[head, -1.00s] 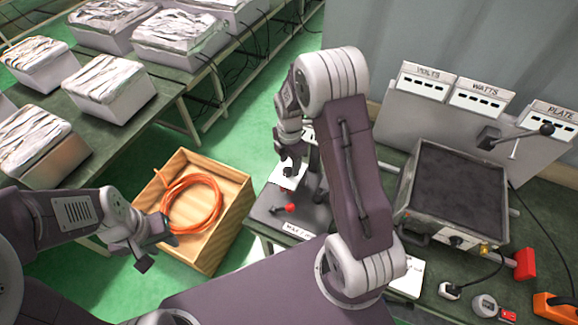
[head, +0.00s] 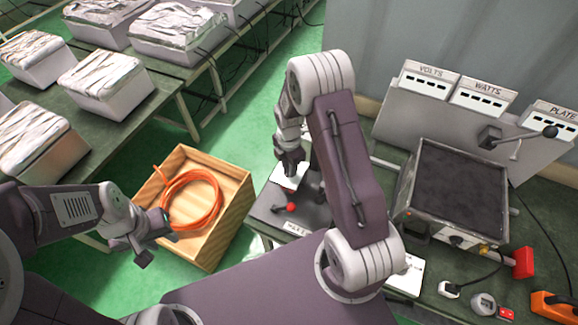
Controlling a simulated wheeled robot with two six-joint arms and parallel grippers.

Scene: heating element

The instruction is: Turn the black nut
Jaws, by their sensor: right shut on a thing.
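My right gripper (head: 290,168) points down at the dark stand with a white plate (head: 287,178) on the bench's left end. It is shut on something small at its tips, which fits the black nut. The nut itself is hidden by the fingers and I cannot make out its shape. A red-knobbed lever (head: 291,207) sticks out of the stand just below the gripper. My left gripper (head: 156,240) is open and empty, in front of the wooden crate's left side.
The wooden crate (head: 233,215) on the green floor holds a coiled orange hose (head: 190,202). A dark-topped heating plate unit (head: 458,190), labelled meters (head: 424,82) and a red block (head: 523,262) are on the right. Foil-topped boxes (head: 105,85) fill the left tables.

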